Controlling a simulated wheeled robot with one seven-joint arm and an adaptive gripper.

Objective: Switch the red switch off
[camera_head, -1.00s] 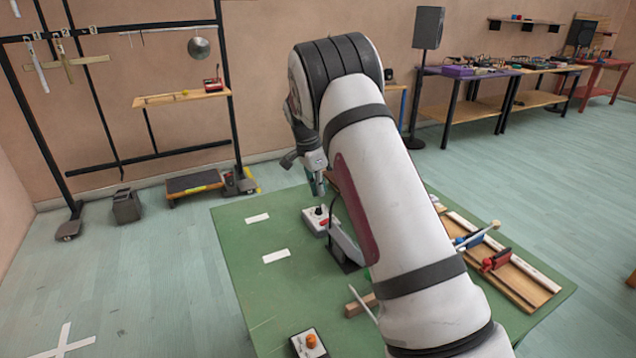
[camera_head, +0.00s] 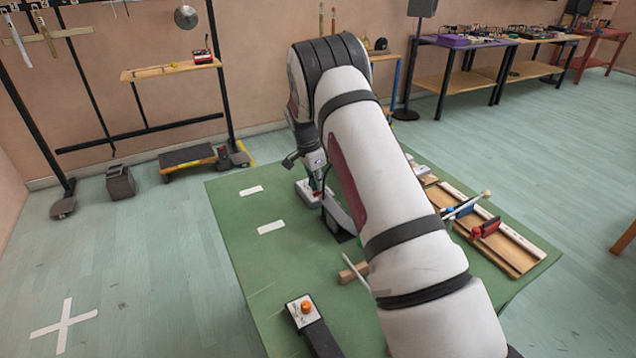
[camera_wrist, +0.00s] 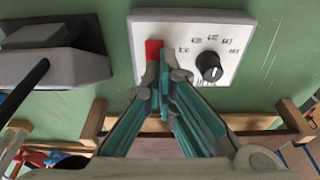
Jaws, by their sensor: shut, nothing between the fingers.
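The red switch (camera_wrist: 153,49) sits on a white panel (camera_wrist: 185,25) in the wrist view, left of a black knob (camera_wrist: 209,66) with marks around it. My gripper (camera_wrist: 166,68) is shut and empty, its fingertips at the switch's lower right edge. They overlap part of the switch in the picture; whether they touch it I cannot tell. In the head view the panel (camera_head: 304,192) lies on the green table (camera_head: 240,215), and my gripper (camera_head: 317,186) points down over it, hiding the switch or nearly so.
A grey and black device (camera_wrist: 60,65) stands close left of the panel in the wrist view. Another white panel with an orange knob (camera_head: 305,307) is at the table's near end. A wooden rail with red and blue clamps (camera_head: 485,229) lies right of my arm. White strips (camera_head: 271,227) mark the table's left.

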